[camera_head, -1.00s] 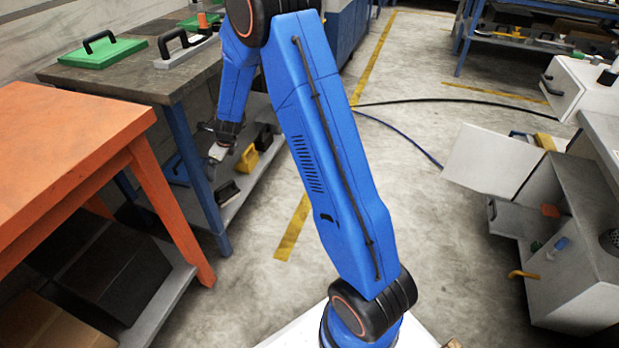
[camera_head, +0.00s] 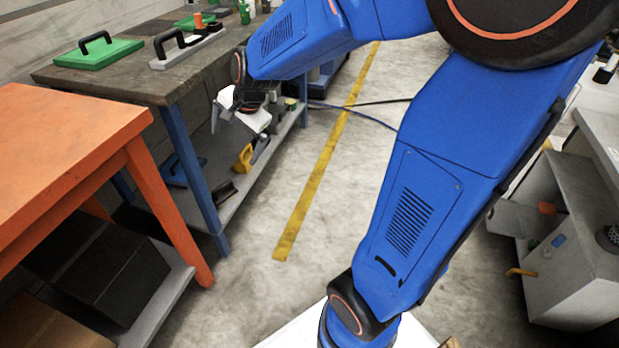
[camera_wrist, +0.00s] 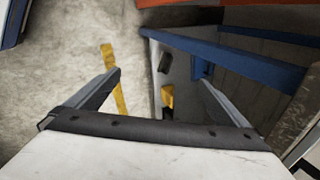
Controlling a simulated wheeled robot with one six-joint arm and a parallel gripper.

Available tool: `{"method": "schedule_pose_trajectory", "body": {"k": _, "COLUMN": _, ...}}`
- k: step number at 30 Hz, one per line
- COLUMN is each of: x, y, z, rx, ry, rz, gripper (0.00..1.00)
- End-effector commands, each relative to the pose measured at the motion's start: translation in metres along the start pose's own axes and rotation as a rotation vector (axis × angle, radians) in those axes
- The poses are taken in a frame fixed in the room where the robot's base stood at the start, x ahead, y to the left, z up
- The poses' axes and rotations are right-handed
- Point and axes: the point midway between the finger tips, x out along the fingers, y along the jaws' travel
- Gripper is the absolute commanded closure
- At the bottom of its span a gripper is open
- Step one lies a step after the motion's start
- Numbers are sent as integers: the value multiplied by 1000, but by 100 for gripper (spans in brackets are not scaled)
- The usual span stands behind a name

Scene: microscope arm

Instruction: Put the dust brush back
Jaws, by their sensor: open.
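My gripper (camera_head: 238,135) is open and empty, in the air beside the dark workbench's near-right edge; it also shows in the wrist view (camera_wrist: 161,76). I cannot clearly identify the dust brush. A small dark piece (camera_head: 223,192) lies at the front of the bench's lower shelf (camera_head: 237,199), also seen in the wrist view (camera_wrist: 164,62); its shape is too small to tell. A yellow piece (camera_head: 243,158) lies further along that shelf and shows between my fingers in the wrist view (camera_wrist: 168,97). Both pieces are apart from my fingers.
The dark workbench (camera_head: 125,75) has blue legs and carries a green plate (camera_head: 100,55) and a pale plate (camera_head: 185,51), both with black handles. An orange table (camera_head: 60,150) stands nearer left. A grey cabinet (camera_head: 570,240) is right.

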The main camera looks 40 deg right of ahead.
Motion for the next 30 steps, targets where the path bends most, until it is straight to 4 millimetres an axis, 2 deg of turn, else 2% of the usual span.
{"method": "schedule_pose_trajectory", "body": {"k": 1, "x": -15, "y": 10, "z": 4, "rx": -62, "ry": 6, "rz": -3, "gripper": 0}}
{"method": "schedule_pose_trajectory", "body": {"k": 6, "x": -54, "y": 46, "z": 18, "rx": -290, "ry": 24, "rz": 10, "gripper": 0}}
{"method": "schedule_pose_trajectory", "body": {"k": 15, "x": -110, "y": 119, "z": 40, "rx": -685, "ry": 62, "rz": 49, "gripper": 0}}
{"method": "schedule_pose_trajectory", "body": {"k": 24, "x": -146, "y": 193, "z": 56, "rx": -1041, "ry": 98, "rz": 114, "gripper": 0}}
{"method": "schedule_pose_trajectory", "body": {"k": 30, "x": -154, "y": 220, "z": 60, "rx": -1167, "ry": 107, "rz": 146, "gripper": 0}}
